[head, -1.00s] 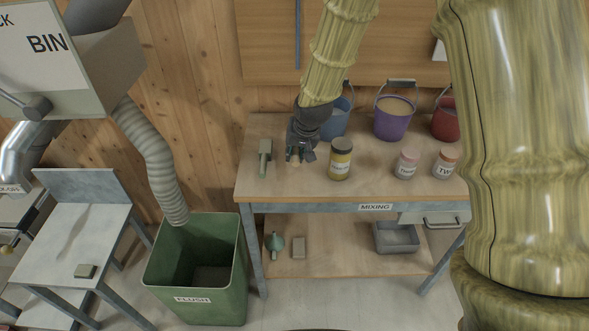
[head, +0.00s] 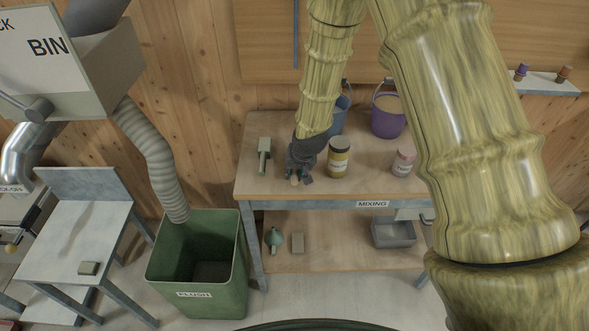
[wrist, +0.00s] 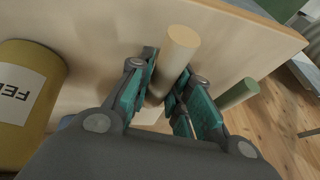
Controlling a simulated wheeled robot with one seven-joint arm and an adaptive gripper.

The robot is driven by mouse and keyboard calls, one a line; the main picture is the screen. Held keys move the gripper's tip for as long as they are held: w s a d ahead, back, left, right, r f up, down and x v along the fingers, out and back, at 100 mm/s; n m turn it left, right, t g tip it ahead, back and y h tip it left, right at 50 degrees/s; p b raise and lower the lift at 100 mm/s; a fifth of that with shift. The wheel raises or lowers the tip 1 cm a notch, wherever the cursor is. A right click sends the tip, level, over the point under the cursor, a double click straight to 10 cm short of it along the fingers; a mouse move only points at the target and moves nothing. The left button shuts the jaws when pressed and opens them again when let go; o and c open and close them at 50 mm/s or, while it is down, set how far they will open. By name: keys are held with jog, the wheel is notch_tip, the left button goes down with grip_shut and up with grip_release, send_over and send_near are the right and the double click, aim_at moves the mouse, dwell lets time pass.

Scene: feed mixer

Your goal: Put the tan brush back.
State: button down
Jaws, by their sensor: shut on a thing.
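My gripper (head: 299,177) is shut on the tan brush, near the front edge of the mixing table (head: 350,193). In the wrist view the brush's round tan handle (wrist: 178,52) sticks out from between the teal finger pads (wrist: 163,88). In the head view only a small tan tip (head: 294,180) shows below the fingers. The rest of the brush is mostly hidden, and I cannot tell whether it touches the tabletop. A grey-green brush (head: 264,154) lies on the table to the left; its green handle (wrist: 239,93) shows in the wrist view.
A yellow jar (head: 339,160) stands close to the right of my gripper. A pink jar (head: 403,163) and purple bucket (head: 388,118) stand farther right. The green flush bin (head: 196,285) is at left.

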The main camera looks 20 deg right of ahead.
jog(key=shift+f, duration=0.1)
jog(key=c, duration=1.3)
grip_release()
jog(key=shift+s+r, duration=0.1)
jog(key=shift+r, duration=0.3)
jog(key=shift+b+v, duration=1.3)
jog(key=shift+v, duration=4.4)
